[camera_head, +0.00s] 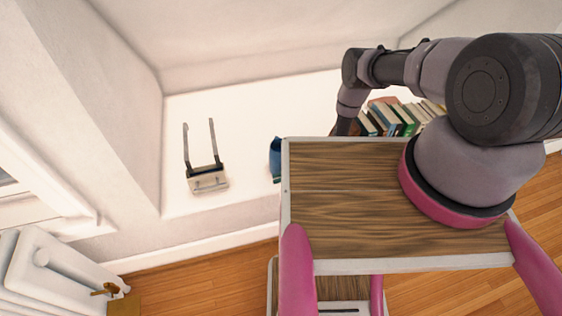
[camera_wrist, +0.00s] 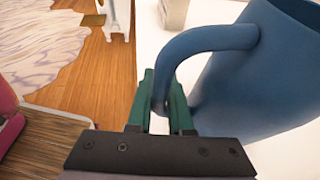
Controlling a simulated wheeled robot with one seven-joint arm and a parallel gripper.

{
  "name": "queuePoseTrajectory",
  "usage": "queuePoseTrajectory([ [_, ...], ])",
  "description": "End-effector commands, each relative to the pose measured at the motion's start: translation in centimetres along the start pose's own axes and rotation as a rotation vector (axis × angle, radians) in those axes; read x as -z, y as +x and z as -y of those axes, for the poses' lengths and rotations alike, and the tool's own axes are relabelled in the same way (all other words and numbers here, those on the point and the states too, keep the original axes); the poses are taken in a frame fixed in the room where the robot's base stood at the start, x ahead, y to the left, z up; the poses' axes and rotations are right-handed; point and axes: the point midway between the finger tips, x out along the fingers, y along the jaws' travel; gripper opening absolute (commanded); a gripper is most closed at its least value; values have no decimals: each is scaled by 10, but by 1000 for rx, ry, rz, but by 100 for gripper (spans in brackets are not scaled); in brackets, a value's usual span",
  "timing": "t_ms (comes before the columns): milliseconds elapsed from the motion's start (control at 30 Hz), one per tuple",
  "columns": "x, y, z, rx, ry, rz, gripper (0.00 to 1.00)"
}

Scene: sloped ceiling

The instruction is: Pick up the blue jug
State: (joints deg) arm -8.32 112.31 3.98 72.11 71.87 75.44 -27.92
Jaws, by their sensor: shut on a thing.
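The blue jug (camera_wrist: 262,80) fills the right of the wrist view, with its handle (camera_wrist: 207,42) curving to the left. My gripper (camera_wrist: 167,100) has its two green fingers on either side of the lower part of the handle and is shut on it. The jug appears to stand on or just above the white ledge; I cannot tell whether it touches. In the head view only a slice of the blue jug (camera_head: 275,160) shows, and my own body and arm hide the rest of it and the gripper.
A metal object with two upright prongs (camera_head: 206,174) stands on the white ledge (camera_head: 235,120) to the left. A row of books (camera_head: 395,118) stands right of the jug, by my arm. A white radiator (camera_head: 45,275) is at lower left. Wooden floor (camera_head: 210,285) lies below the ledge.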

Motion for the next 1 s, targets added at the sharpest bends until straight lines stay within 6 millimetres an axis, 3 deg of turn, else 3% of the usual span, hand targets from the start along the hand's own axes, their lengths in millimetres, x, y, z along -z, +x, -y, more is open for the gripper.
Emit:
queuePoseTrajectory([
  [533, -9, -4, 1, 1, 2, 1, 0],
  [1000, -83, -34, 4, 1, 1, 2, 0],
])
